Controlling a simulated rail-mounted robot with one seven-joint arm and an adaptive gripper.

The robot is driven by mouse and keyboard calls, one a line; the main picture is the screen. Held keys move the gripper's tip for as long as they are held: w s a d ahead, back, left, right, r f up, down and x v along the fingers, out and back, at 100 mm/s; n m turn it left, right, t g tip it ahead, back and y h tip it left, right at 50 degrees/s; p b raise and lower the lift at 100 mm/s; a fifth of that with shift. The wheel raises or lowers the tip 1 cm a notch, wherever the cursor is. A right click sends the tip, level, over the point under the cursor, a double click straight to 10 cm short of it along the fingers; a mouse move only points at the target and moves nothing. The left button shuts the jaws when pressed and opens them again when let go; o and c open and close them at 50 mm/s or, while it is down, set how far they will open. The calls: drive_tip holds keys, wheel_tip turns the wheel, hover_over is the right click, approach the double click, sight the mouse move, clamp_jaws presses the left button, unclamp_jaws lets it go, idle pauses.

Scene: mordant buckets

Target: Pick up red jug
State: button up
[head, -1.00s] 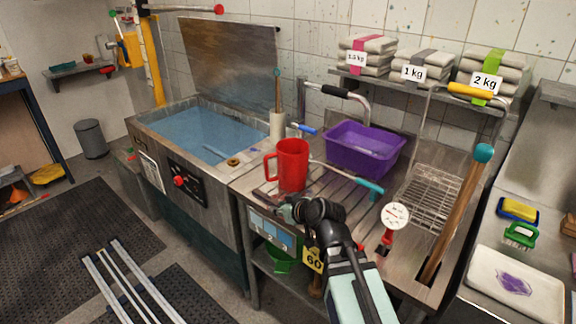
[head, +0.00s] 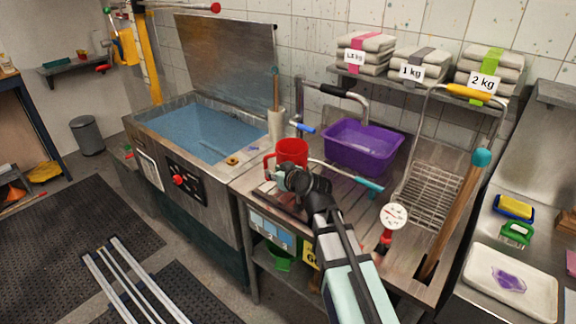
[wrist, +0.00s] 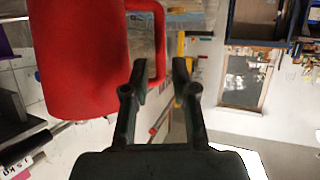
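I cannot tell whether the fingers touch the handle.
A purple basin (head: 362,147) stands behind the jug to the right. A teal-ended rod (head: 345,175) lies right of the jug. A water-filled tank (head: 205,135) is to the left. A dial thermometer (head: 393,216) and a wooden-handled tool (head: 455,215) stand to the right.

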sight(266, 168)
drive_tip(key=shift+p+x, duration=1.4)
drive_tip(key=shift+x, duration=2.3)
drive_tip(key=shift+d, duration=0.15)
clamp_jaws()
